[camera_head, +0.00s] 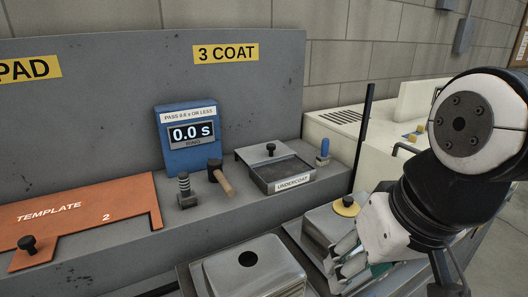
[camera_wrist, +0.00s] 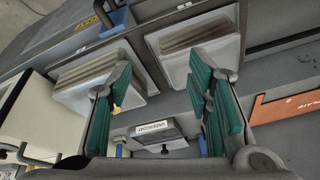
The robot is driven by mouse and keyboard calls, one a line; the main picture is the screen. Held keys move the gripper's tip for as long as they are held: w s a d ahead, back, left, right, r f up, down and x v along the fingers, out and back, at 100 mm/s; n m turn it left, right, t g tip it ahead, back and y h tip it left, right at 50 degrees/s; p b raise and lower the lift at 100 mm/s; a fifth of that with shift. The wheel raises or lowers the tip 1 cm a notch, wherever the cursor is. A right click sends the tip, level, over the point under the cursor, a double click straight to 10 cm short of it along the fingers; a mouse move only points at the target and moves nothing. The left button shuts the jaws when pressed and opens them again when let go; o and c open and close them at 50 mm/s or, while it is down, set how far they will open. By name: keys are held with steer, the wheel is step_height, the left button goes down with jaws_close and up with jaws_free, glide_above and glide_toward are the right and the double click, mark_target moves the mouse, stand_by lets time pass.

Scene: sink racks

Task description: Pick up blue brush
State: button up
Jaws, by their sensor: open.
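A small blue upright piece (camera_head: 323,148), which looks like the blue brush, stands on the grey ledge just right of the UNDERCOAT tray. Its bristles cannot be made out. My gripper (camera_head: 343,260) is in front of and below that ledge, over the lower metal surfaces, apart from the blue piece. In the wrist view my gripper (camera_wrist: 162,72) has its green-padded fingers spread wide with nothing between them.
The UNDERCOAT tray (camera_head: 285,172) has a knobbed lid behind it. A wooden-handled tool (camera_head: 221,179), a dark knobbed post (camera_head: 186,190) and a blue timer (camera_head: 188,142) reading 0.0 s stand left of it. A thin black pole (camera_head: 363,135) rises right of the brush. An orange template (camera_head: 85,213) lies at left.

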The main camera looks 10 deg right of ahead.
steer(key=w+a+m+g+y, duration=0.1)
steer(key=w+a+m+y, duration=0.6)
steer(key=w+a, duration=0.3)
steer(key=w+d+r+m+t+y, duration=0.15)
steer(key=w+m, duration=0.25)
steer(key=w, duration=0.4)
steer(key=w+d+m+t+y, duration=0.2)
steer(key=w+m+t+y, duration=0.15)
steer(key=w, duration=0.55)
steer(key=m+t+h, duration=1)
steer(key=m+h, duration=0.1)
steer(key=m, duration=0.9)
glide_toward(327, 147)
steer(key=w, duration=0.4)
steer(key=w+a, duration=0.1)
steer(key=w, duration=0.1)
steer(key=shift+r+p, duration=0.1)
steer(key=shift+p, duration=0.3)
steer(key=shift+w, duration=2.65)
